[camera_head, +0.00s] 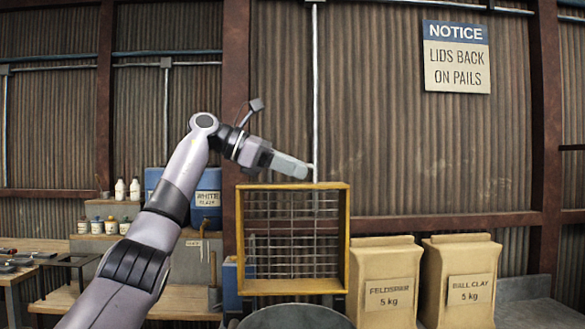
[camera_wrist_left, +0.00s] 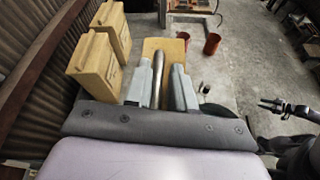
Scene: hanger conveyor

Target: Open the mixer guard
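The mixer guard, a yellow frame with wire mesh (camera_head: 293,286), stands upright in the middle of the head view. The grey round rim of the mixer drum (camera_head: 295,318) shows just below it. My left gripper (camera_head: 308,171) points right, just above the guard's top edge in the head view. In the left wrist view its two grey fingers (camera_wrist_left: 160,88) stand apart, with a metal bar (camera_wrist_left: 158,72) showing in the gap. Gaps show beside the bar; I cannot tell how deep it lies.
Two tan sacks, feldspar (camera_head: 386,280) and ball clay (camera_head: 461,283), stand right of the guard. Two reddish pots (camera_wrist_left: 212,43) are on the floor. A corrugated wall (camera_head: 420,140) closes the back.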

